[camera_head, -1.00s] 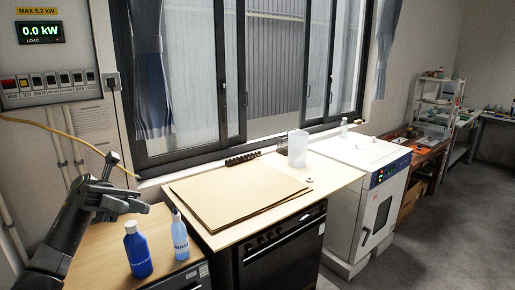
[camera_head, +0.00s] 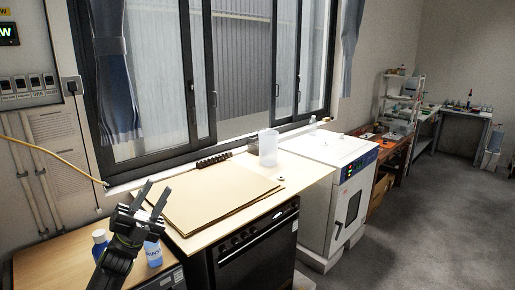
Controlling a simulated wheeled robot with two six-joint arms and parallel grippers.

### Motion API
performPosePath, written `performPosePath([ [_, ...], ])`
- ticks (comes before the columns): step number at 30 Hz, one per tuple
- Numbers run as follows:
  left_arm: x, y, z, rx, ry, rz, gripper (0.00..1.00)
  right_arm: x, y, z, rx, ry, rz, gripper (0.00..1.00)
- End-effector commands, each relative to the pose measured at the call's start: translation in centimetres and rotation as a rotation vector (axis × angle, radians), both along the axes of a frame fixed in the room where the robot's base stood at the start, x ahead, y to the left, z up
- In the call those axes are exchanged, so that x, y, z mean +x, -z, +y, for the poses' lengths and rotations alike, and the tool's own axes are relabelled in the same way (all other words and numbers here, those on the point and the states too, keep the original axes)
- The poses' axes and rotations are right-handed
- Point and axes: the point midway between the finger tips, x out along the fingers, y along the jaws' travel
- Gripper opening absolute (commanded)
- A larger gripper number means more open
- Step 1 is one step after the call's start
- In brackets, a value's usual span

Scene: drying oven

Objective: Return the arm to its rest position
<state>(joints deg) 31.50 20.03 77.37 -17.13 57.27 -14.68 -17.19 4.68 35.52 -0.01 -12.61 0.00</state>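My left arm comes in from the lower left, and its dark gripper (camera_head: 150,197) points up with its two fingers spread apart and nothing between them. It is in front of the wooden counter, near two blue bottles. The dark blue bottle (camera_head: 99,243) is partly hidden behind my arm. The clear blue bottle (camera_head: 153,252) stands just right of the gripper's wrist, its top covered by the gripper. The white drying oven (camera_head: 334,190) stands to the right with its door shut. My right gripper is not in view.
Flat brown cardboard sheets (camera_head: 215,195) lie on the worktop above a black oven (camera_head: 258,250). A translucent container (camera_head: 267,148) stands near the window. A wall panel with switches (camera_head: 28,85) is at the upper left, and a yellow cable (camera_head: 50,150) hangs below it. The floor at right is clear.

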Motion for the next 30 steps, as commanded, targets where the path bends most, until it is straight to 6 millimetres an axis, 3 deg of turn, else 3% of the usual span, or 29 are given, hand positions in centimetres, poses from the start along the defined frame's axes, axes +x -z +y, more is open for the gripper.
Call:
performPosePath([
  [5,5.3,1.1,2.9,-0.145,-0.097,0.301,0.3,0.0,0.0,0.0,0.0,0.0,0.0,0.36],
  [9,8.9,3.3,5.4,-0.265,-0.162,0.542,0.3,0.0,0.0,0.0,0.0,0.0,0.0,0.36],
  [15,12.5,8.1,8.4,-0.437,-0.244,0.882,0.3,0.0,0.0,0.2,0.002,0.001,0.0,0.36],
  [20,13.8,12.7,10.2,-0.566,-0.303,1.142,0.3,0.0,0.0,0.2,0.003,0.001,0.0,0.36],
  [24,12.2,23.2,11.5,-0.603,-0.368,1.308,0.3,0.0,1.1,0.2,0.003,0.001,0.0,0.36],
  [26,11.1,27.4,11.9,-0.613,-0.396,1.369,0.3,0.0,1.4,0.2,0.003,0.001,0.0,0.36],
  [30,7.4,37.4,12.8,-0.637,-0.462,1.518,0.3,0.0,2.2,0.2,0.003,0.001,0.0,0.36],
])
